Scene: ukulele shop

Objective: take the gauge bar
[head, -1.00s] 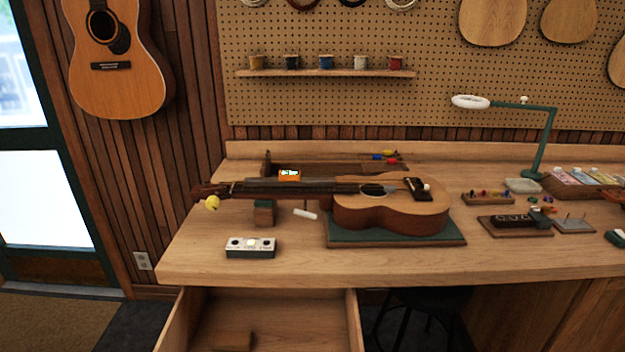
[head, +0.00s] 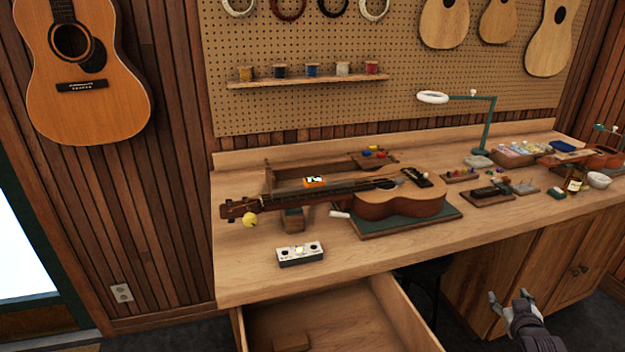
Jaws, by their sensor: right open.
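A short bar with a pale top, dark round dials and a dark front (head: 300,254) lies on the workbench (head: 240,280) near its front edge, left of centre. It looks like the gauge bar; no label is readable. My right gripper (head: 508,296) is low at the right, in front of the cabinet doors and below the bench top. Its fingers are spread and empty, well apart from the bar. My left gripper is out of view.
A ukulele (head: 400,203) lies on a green mat (head: 410,225) behind the bar, with a yellow ball (head: 249,219) by its headstock. An open drawer (head: 345,320) juts out below the bench, with a wooden block (head: 292,342) inside. The bench around the bar is clear.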

